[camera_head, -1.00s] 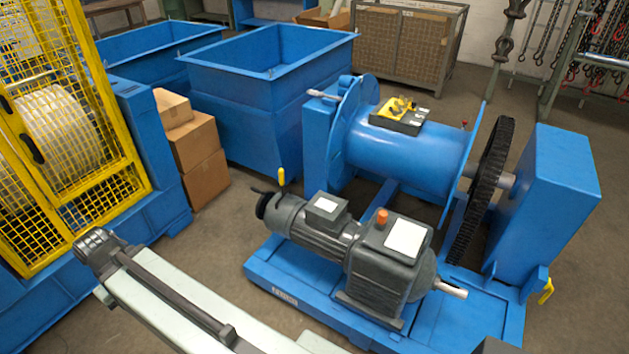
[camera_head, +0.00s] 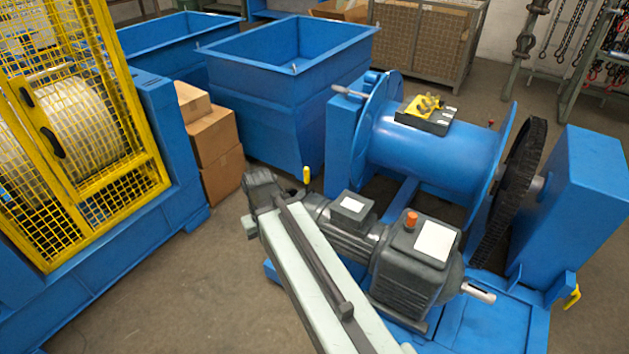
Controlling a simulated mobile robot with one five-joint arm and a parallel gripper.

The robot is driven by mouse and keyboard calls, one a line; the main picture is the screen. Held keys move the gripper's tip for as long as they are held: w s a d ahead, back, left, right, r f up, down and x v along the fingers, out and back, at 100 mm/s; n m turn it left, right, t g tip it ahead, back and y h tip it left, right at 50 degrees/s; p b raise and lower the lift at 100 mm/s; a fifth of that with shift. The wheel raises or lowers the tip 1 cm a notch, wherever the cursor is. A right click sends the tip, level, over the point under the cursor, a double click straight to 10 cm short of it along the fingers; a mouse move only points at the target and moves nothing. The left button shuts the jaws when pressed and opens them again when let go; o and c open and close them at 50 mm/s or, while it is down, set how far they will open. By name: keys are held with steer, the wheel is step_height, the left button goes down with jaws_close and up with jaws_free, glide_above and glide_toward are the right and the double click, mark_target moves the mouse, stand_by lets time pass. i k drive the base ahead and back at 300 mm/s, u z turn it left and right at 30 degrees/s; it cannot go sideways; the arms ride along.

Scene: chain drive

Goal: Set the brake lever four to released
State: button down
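A small lever with a yellow grip (camera_head: 306,174) stands roughly upright at the left end of the dark grey motor (camera_head: 352,225). I cannot read a number on it, so I cannot tell whether it is brake lever four or how it is set. My pale arm link reaches up from the bottom edge, and its dark end joint is just left of the yellow grip, in front of the motor's left end, which it partly hides. Whether they touch is unclear. I cannot make out my gripper's fingers.
A blue winch drum (camera_head: 430,150) with a black chain wheel (camera_head: 510,195) stands behind the motor. A yellow handle (camera_head: 573,296) is at the right. Cardboard boxes (camera_head: 215,150), a blue bin (camera_head: 285,60) and a yellow cage (camera_head: 85,120) lie left. Floor is free at lower left.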

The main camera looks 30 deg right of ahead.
mark_target(305, 170)
steer(key=z, duration=0.1)
steer(key=i, duration=1)
steer(key=u, duration=0.1)
